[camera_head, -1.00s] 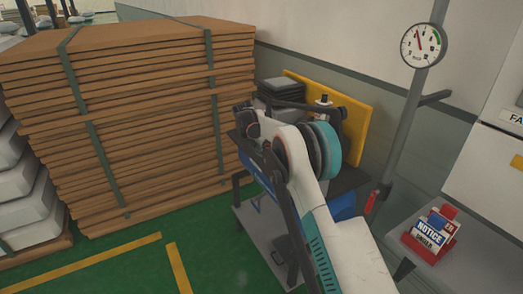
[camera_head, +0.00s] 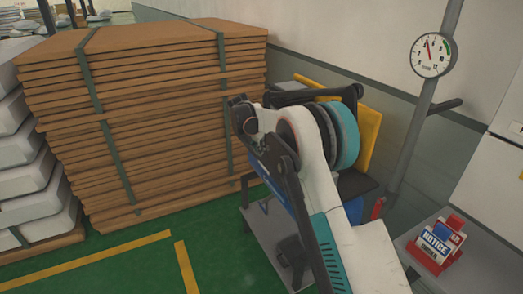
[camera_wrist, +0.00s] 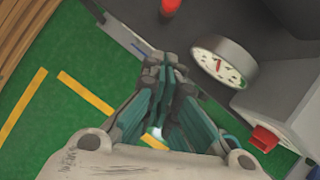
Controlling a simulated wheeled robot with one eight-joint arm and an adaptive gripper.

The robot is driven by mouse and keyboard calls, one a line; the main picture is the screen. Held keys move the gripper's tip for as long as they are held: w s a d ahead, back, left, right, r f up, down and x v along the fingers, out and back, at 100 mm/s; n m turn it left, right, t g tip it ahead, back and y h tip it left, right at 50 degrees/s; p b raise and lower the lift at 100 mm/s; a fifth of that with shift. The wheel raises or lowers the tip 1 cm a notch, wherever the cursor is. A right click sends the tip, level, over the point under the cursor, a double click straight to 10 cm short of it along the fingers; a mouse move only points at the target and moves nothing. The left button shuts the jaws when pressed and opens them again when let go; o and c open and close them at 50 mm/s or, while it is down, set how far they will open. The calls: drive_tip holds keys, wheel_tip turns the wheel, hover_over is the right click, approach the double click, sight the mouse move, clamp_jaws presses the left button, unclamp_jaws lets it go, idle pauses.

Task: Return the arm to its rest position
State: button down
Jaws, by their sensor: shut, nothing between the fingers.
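My white arm with teal joint bands (camera_head: 325,180) is folded in the middle of the head view, in front of a small workbench. The gripper end cannot be made out there. In the wrist view my gripper (camera_wrist: 165,68) has its grey and teal fingers together, with nothing between them. It hangs over the green floor, with a gauge to its right in the picture.
A tall strapped stack of brown boards (camera_head: 150,120) stands at left. A cart (camera_head: 258,220) and yellow panel (camera_head: 368,125) sit behind my arm. Green floor (camera_head: 120,265) is open at front left.

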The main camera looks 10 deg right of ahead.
drive_tip(key=s+d+r+m+t+y, duration=0.1)
drive_tip(key=s+d+r+m, duration=0.1)
drive_tip(key=s+r+m, duration=0.65)
drive_tip(key=s+d+r+m+y, duration=0.1)
drive_tip(key=s+d+r+m, duration=0.25)
drive_tip(key=s+r, duration=1)
drive_tip(key=s+f+m, duration=0.3)
drive_tip(key=s+m, duration=0.2)
drive_tip(key=s, duration=0.5)
drive_tip(key=s+f+m+t+y, duration=0.1)
drive_tip(key=s+f+m, duration=0.2)
drive_tip(key=s, duration=0.8)
drive_tip(key=s+f+m+t, duration=0.1)
drive_tip(key=s+f+m, duration=0.2)
drive_tip(key=s+m, duration=0.4)
drive_tip(key=s, duration=0.3)
drive_tip(key=shift+s+d+y, duration=0.15)
drive_tip(key=shift+s+y, duration=0.1)
drive_tip(key=shift+y, duration=0.15)
